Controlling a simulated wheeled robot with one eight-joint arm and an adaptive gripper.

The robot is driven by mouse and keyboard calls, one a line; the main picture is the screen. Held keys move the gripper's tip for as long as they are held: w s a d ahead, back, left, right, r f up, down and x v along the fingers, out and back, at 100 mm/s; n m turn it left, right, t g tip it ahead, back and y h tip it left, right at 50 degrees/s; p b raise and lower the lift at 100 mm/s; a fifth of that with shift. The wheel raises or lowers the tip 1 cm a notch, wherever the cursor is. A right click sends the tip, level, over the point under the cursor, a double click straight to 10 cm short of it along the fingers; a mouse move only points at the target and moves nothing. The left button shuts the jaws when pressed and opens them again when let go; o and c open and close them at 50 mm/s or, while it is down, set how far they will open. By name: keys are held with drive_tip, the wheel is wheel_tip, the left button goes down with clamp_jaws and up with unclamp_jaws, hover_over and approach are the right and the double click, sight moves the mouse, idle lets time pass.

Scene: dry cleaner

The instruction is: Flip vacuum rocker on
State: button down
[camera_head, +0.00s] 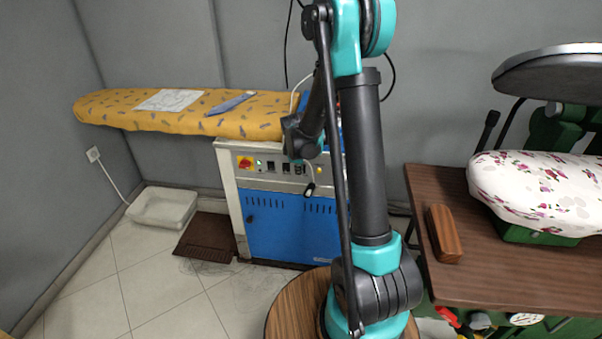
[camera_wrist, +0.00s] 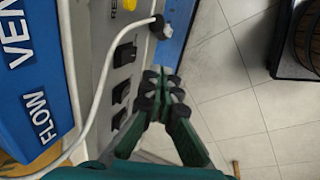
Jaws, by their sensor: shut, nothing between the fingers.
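The control panel (camera_head: 255,174) of a blue and white ironing machine holds a red and yellow switch, a lit green lamp and several black switches. In the wrist view three black rockers show on the grey panel: one higher up (camera_wrist: 125,54), a middle one (camera_wrist: 120,92) and a lower one (camera_wrist: 118,119). I cannot read which is the vacuum rocker or tell its position. My gripper (camera_wrist: 162,75) is shut and empty. Its tips appear just right of the rockers, over the panel edge; contact is unclear. In the head view my arm hides part of the panel.
A white cable (camera_wrist: 99,90) with a black end piece (camera_wrist: 159,27) hangs across the panel near my fingers. The yellow ironing board (camera_head: 180,112) juts out above. A brown table (camera_head: 490,270) with a wooden block (camera_head: 444,234) stands right. Tiled floor is open at front left.

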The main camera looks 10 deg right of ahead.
drive_tip(key=v, duration=0.8)
